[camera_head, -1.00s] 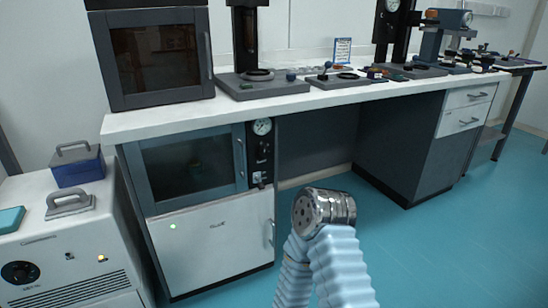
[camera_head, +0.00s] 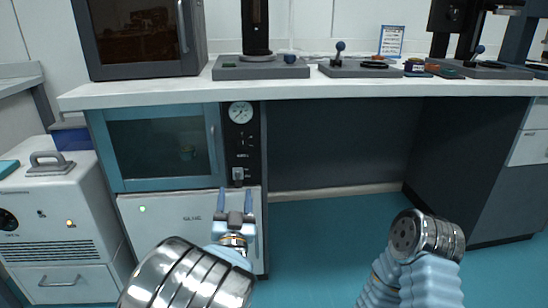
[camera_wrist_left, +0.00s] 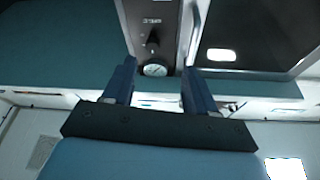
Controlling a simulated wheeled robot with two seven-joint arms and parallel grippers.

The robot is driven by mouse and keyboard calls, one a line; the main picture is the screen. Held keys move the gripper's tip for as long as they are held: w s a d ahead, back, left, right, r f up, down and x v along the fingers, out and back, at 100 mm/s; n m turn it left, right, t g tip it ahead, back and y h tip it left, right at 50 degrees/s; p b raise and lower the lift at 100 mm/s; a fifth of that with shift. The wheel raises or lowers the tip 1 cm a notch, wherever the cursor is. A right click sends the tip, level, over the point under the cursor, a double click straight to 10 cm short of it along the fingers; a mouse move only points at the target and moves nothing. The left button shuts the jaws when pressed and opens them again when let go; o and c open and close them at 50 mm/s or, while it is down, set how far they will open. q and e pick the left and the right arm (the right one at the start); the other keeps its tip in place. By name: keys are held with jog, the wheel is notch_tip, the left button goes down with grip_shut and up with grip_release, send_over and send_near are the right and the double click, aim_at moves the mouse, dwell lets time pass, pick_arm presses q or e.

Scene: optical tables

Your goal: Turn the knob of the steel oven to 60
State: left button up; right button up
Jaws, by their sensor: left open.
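The oven under the bench (camera_head: 153,113) has a teal-framed glass door and a black control panel (camera_head: 252,165) at its right side. A round white gauge (camera_head: 240,112) is at the panel top, and it also shows in the left wrist view (camera_wrist_left: 155,70). A grey knob (camera_head: 238,174) sits low on the panel; its setting is too small to read. My left gripper (camera_head: 235,196) is open and empty. In the head picture its fingertips show just below the knob, apart from it as far as I can tell. My right gripper is not in view.
A dark oven (camera_head: 85,45) and several instruments stand on the white bench top (camera_head: 320,88). A white cabinet unit (camera_head: 60,205) stands at the left. The blue floor (camera_head: 325,225) under the bench opening is clear. My right arm is at the lower right.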

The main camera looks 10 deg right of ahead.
aim_at(242, 148)
pick_arm(q)
jog(key=shift+t, duration=0.3)
jog(key=x, duration=0.4)
jog(key=d+x, duration=0.1)
jog(key=x, duration=0.4)
jog(key=r+x, duration=0.1)
jog(key=x, duration=0.4)
jog(key=shift+s+d+r+p, duration=0.15)
jog(key=shift+s+d+p, duration=0.05)
jog(key=shift+d+p, duration=0.15)
jog(key=shift+c, duration=0.5)
jog(key=c, duration=1)
